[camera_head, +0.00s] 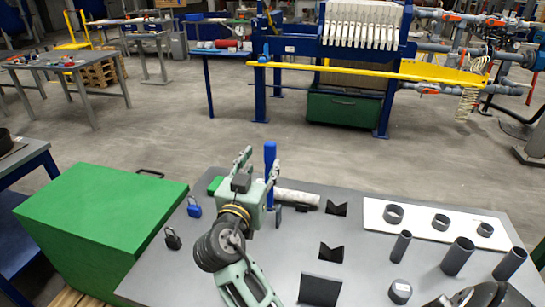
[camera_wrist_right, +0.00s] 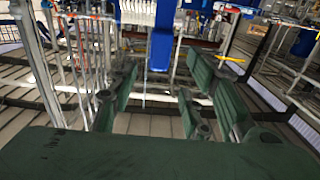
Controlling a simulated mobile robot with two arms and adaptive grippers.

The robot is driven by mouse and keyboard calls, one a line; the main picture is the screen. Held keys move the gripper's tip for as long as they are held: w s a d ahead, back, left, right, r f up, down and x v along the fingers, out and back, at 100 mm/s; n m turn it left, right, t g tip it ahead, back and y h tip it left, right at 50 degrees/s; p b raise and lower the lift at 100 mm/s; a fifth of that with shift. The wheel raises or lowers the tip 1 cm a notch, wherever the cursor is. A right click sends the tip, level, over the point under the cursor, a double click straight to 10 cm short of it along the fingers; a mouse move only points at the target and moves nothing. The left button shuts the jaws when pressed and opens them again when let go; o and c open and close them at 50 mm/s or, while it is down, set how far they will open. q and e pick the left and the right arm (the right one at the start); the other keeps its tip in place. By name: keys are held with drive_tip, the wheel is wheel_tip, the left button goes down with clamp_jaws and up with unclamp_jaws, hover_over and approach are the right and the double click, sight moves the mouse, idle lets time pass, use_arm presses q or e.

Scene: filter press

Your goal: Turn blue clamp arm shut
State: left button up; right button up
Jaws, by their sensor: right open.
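The blue clamp arm (camera_head: 270,162) stands upright on the grey table, at the clamp holding a pale tube (camera_head: 297,197). My right gripper (camera_head: 259,163) is open at the clamp arm, pointing away from the camera, with one finger close beside the blue arm. In the right wrist view the blue clamp arm (camera_wrist_right: 161,45) shows between the spread fingers (camera_wrist_right: 160,85), nearer the top of the picture. Contact cannot be told. My gripper and wrist hide much of the clamp's base. My left gripper is not in view.
A green box (camera_head: 100,220) stands left of the table. A blue padlock (camera_head: 194,207) and a black padlock (camera_head: 172,238) lie at the table's left edge. Black V-blocks (camera_head: 337,209) lie right of the clamp. Dark rings and tubes (camera_head: 457,256) stand farther right.

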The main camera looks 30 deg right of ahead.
sight(269, 153)
drive_tip(key=p+x, duration=0.1)
drive_tip(key=x, duration=0.4)
drive_tip(key=p+x, duration=0.1)
drive_tip(key=x, duration=0.1)
drive_tip(key=shift+w+d+f+p, duration=0.15)
drive_tip(key=shift+f+p, duration=0.15)
drive_tip(key=shift+w+d+f, duration=0.15)
drive_tip(key=shift+w+d, duration=0.2)
drive_tip(key=shift+d, duration=0.05)
clamp_jaws()
